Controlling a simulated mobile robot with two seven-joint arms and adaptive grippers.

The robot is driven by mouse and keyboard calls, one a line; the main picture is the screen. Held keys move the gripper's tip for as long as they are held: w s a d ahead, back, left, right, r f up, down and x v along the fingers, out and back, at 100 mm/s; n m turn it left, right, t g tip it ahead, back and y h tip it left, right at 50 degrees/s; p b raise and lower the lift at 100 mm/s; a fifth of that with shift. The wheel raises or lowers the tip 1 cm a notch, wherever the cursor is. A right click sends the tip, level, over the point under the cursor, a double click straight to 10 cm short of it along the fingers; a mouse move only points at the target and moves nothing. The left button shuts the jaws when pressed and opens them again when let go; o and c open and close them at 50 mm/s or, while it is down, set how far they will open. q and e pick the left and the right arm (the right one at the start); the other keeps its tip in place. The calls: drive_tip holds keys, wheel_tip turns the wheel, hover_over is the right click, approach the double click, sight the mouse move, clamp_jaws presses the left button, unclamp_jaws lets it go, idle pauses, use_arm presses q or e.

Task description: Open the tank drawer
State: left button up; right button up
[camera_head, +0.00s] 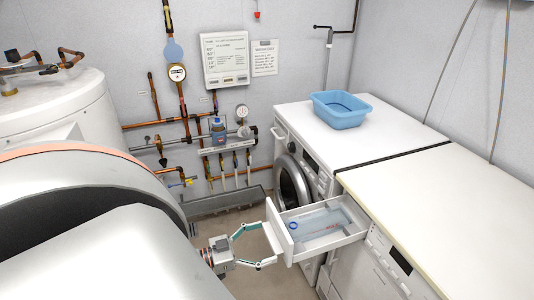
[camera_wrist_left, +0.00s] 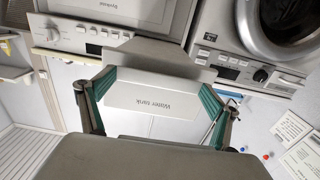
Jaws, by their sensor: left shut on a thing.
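The tank drawer (camera_head: 356,236) is a white open-topped box pulled far out of the front of the white machine (camera_head: 385,262) on the right. In the left wrist view the drawer front (camera_wrist_left: 150,96), labelled "Water tank", lies between the green-padded fingers (camera_wrist_left: 157,98). The fingers hide part of the panel's sides. My right gripper is not in view.
A washing machine (camera_head: 310,175) with a round door stands behind the drawer, with a blue basin (camera_head: 340,108) on its top. Pipes and gauges (camera_head: 177,73) line the back wall. A large white cylinder (camera_head: 50,110) stands at left. Some floor (camera_head: 255,283) is clear below the gripper.

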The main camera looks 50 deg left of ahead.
use_arm(q)
drive_tip(key=o, duration=1.4)
drive_tip(key=v, duration=1.2)
drive_tip(key=shift+f, duration=0.1)
drive_tip(key=w+d+f+g+y, duration=0.1)
drive_tip(key=d+f+g, duration=0.1)
drive_tip(key=d, duration=0.7)
drive_tip(key=w+d+f+g+y, duration=0.1)
drive_tip(key=d+f, duration=0.1)
drive_tip(key=d, duration=0.8)
drive_tip(key=w+d+f+g+y, duration=0.2)
drive_tip(key=d, duration=0.7)
drive_tip(key=shift+d+f+g, duration=0.3)
drive_tip(key=shift+d+f, duration=0.05)
drive_tip(key=shift+f, duration=0.05)
